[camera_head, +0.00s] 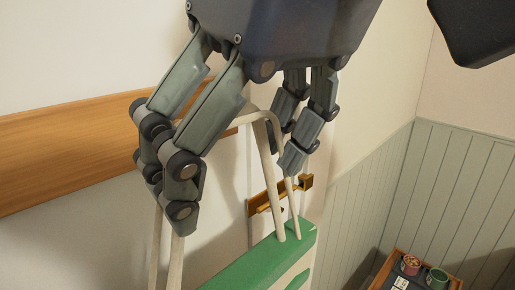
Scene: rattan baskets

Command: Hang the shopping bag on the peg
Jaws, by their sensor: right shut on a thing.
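My right gripper (237,180) comes down from the top and is shut on the cream handles (265,145) of the shopping bag. The handles arch up between its fingers. The bag's green and white body (262,262) hangs below at the bottom edge, mostly out of frame. A wooden board (60,150) runs along the wall behind the gripper. A small brass-coloured fitting (304,182), perhaps a peg or a latch, shows behind the handles; I cannot tell which. The gripper may hide other pegs on the board.
A low wooden-edged tray or table (452,284) with a red tin (410,265) and a green tin (437,279) stands at the bottom right. Pale green panelling (450,190) covers the lower right wall. The space between the bag and the panelling looks clear.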

